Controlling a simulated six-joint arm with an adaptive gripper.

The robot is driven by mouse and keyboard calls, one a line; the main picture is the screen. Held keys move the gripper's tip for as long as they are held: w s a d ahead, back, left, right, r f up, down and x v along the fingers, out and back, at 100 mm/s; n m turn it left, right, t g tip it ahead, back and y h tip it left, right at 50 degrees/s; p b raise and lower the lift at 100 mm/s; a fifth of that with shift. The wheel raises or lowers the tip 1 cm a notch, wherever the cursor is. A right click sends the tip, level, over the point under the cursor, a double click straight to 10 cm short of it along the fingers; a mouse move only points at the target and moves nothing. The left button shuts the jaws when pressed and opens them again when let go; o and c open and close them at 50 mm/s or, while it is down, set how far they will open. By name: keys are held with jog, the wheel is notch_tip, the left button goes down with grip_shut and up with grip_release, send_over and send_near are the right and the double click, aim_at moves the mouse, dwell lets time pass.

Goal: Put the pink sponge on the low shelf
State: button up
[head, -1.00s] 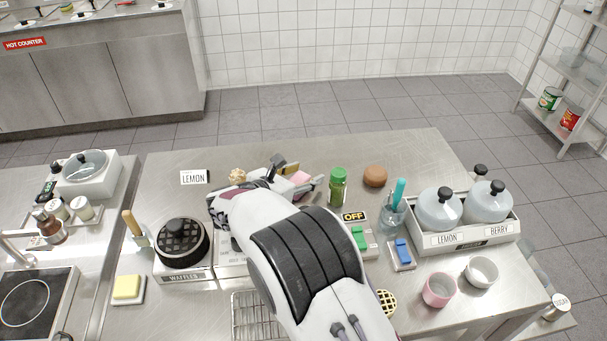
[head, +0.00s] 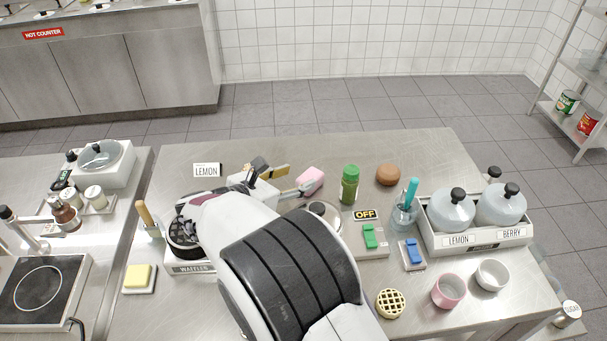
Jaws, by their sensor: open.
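The pink sponge (head: 311,178) lies on the steel table towards the back, left of the green-lidded jar. My gripper (head: 296,179) is open, with its fingers pointing right towards the sponge. One fingertip is close to the sponge's near side; I cannot tell whether it touches. A steel rack (head: 571,108) at the far right has a lower shelf holding two cans. I cannot tell whether this is the low shelf meant.
The green-lidded jar (head: 349,185) and a brown round item (head: 388,174) stand right of the sponge. A LEMON sign (head: 207,170) is behind my arm. The back edge is fairly clear.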

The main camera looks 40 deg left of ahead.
jog(key=shift+v, duration=1.25)
jog(key=shift+w, duration=0.1)
